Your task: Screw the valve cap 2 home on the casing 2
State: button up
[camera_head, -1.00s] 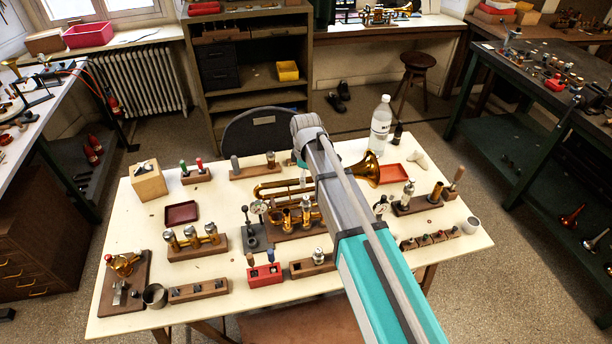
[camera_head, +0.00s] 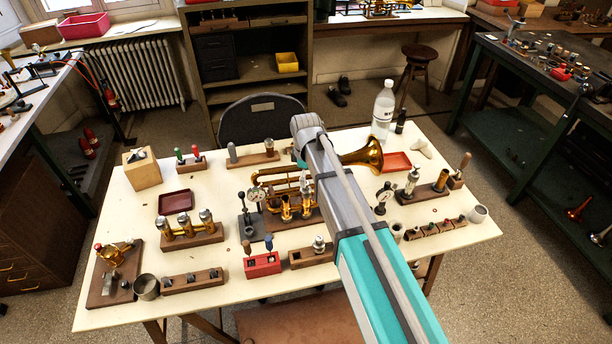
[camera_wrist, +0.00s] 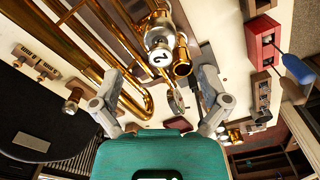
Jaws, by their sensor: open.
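A brass horn (camera_head: 272,192) lies on the workbench, its bell showing to the right of my arm. Upright brass casings (camera_head: 287,210) stand at its middle. In the wrist view, a pale round top marked "2" (camera_wrist: 160,55) sits over a brass casing (camera_wrist: 182,62). I cannot tell whether it is the cap itself or how far it is screwed down. My gripper (camera_wrist: 160,76) is open, with one finger on each side of the horn parts below the camera. The "2" lies between and just beyond the fingertips.
A wooden rack of brass valves (camera_head: 190,233) and a red block (camera_head: 262,265) stand on the bench (camera_head: 215,310). A bottle (camera_head: 382,112) stands at the back.

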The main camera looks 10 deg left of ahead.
aim_at(306, 190)
jog(key=shift+f+b, duration=2.85)
jog(key=shift+f, duration=0.35)
grip_shut()
jog(key=shift+m, duration=2.6)
